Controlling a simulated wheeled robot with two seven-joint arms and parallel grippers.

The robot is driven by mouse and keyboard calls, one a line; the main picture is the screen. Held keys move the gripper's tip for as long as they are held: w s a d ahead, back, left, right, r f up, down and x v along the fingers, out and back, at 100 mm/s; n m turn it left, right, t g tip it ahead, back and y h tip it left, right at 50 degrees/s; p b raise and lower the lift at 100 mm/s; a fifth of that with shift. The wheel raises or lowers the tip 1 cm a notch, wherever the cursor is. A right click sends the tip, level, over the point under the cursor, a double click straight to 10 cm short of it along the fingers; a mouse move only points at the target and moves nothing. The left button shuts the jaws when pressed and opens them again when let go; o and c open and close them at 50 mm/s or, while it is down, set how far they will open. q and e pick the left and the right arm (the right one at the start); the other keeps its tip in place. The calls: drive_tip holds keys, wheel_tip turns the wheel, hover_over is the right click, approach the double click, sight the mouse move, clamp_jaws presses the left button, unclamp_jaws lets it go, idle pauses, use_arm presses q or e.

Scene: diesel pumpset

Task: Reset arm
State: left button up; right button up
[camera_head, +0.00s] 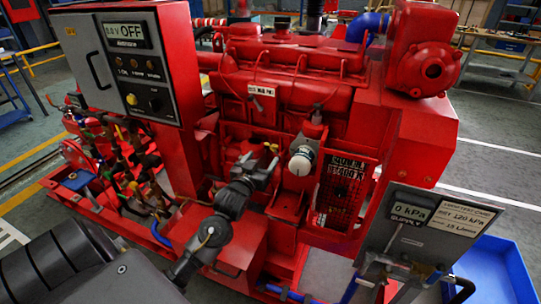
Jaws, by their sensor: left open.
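My left gripper (260,162) is open, with its dark arm coming in from the lower left. It is in front of the red diesel engine (300,90), near the middle of the picture. No object shows between its fingers, and I cannot tell whether it touches the engine. A white-and-dark cylindrical part (301,160) sits just right of the gripper. My right gripper does not show.
A grey control box (112,62) reading OFF stands at the upper left. Hoses and valves (125,165) crowd below it. A gauge panel (430,230) reading 0 kPa stands at the lower right, beside a blue bin (495,270). Grey floor (490,150) is clear at right.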

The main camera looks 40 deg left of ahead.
use_arm(q)
drive_tip(key=s+d+f+m+g+h, duration=0.3)
drive_tip(key=s+d+f+g, duration=0.4)
drive_tip(key=s+d+f, duration=0.5)
drive_tip(key=s+d+f+m+g+h, duration=0.1)
drive_tip(key=s+d+f+g, duration=0.25)
drive_tip(key=s, duration=0.65)
drive_tip(key=s+d+f+m+g+h, duration=0.1)
drive_tip(key=s+d+f+g, duration=0.25)
drive_tip(key=s, duration=0.75)
wheel_tip(320, 180, down, 24)
drive_tip(key=a+g, duration=0.1)
drive_tip(key=s+a+f, duration=0.2)
drive_tip(key=s+f, duration=0.6)
drive_tip(key=f, duration=0.1)
drive_tip(key=s+a+f+g, duration=0.1)
drive_tip(key=s+a+f, duration=0.1)
drive_tip(key=s+f, duration=0.6)
drive_tip(key=shift+s+f+m+y, duration=0.3)
drive_tip(key=shift+s+f, duration=0.05)
drive_tip(key=shift+s, duration=0.05)
